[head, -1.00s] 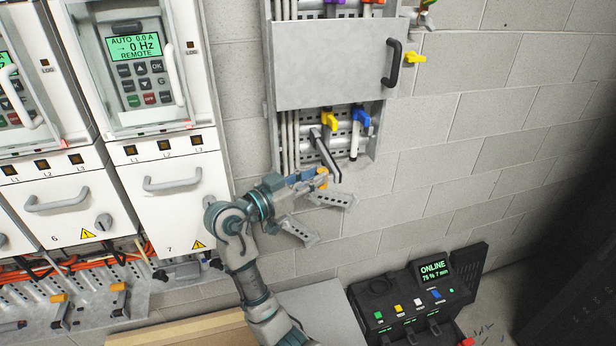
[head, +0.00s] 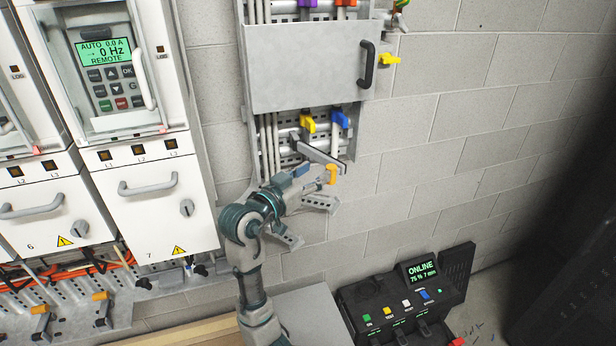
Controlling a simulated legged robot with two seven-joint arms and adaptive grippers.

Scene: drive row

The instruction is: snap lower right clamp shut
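The lower right clamp appears as a long grey bar (head: 318,152) with an orange end (head: 331,174), at the bottom of the wall panel. The bar slants down to the right, standing off the panel below a yellow lever (head: 307,122) and a blue lever (head: 341,120). My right gripper (head: 311,219) is just below the clamp. Its grey fingers are spread apart, with nothing visible between them. The orange end is close against the upper side of the gripper; I cannot tell whether they touch. My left gripper is not in view.
A grey cover plate (head: 308,68) with a black handle sits above the clamp. White drive cabinets (head: 150,196) stand at left, with orange-tipped clamps (head: 98,297) below. A black ONLINE unit (head: 395,305) is at lower right. The block wall (head: 430,150) right of the panel is mostly bare.

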